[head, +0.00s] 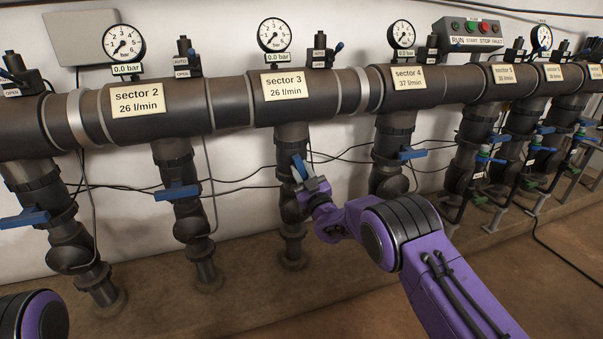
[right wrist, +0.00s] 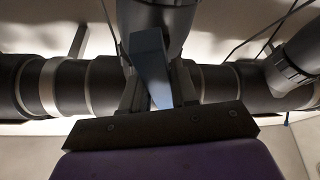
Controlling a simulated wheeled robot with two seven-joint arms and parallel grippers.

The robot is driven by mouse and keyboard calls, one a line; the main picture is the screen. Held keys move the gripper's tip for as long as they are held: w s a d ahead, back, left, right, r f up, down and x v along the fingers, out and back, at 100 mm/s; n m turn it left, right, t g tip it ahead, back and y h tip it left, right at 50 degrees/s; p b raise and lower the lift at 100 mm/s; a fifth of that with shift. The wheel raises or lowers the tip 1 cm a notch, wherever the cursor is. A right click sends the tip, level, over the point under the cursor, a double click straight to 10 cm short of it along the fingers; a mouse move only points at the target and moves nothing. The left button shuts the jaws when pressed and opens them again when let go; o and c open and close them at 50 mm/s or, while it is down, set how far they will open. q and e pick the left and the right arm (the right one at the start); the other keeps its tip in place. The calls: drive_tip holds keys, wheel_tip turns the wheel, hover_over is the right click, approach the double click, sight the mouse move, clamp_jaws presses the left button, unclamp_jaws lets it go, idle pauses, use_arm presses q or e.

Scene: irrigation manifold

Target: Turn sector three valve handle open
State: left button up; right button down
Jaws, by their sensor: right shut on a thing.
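The sector three valve handle (head: 299,168) is a blue lever on the dark vertical pipe under the "sector 3" label (head: 284,84). It stands steeply in the head view, unlike the neighbouring levers. My right gripper (head: 308,186) is shut on it. In the right wrist view the blue handle (right wrist: 149,62) lies between the two dark fingers, which hide part of it. My left gripper is out of view; only a purple part of my left arm shows at the lower left.
The sector 2 lever (head: 177,192) and sector 4 lever (head: 411,154) lie crosswise on their pipes. Another blue lever (head: 25,219) is at far left. Thin black cables run along the wall behind the pipes. The sector 3 gauge (head: 274,35) reads 0.0 bar. Floor in front is clear.

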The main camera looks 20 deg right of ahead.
drive_tip(key=shift+f+m+h, duration=0.15)
drive_tip(key=shift+m+h, duration=1.15)
drive_tip(key=shift+m, duration=1.6)
drive_tip(key=c, duration=1)
unclamp_jaws()
drive_tip(key=shift+o, duration=0.2)
drive_tip(key=shift+s, duration=0.1)
drive_tip(key=shift+s+f, duration=0.1)
drive_tip(key=shift+s, duration=0.25)
drive_tip(key=p+v, duration=0.2)
drive_tip(key=v, duration=0.7)
drive_tip(key=shift+s+f, duration=0.3)
drive_tip(key=shift+f, duration=0.05)
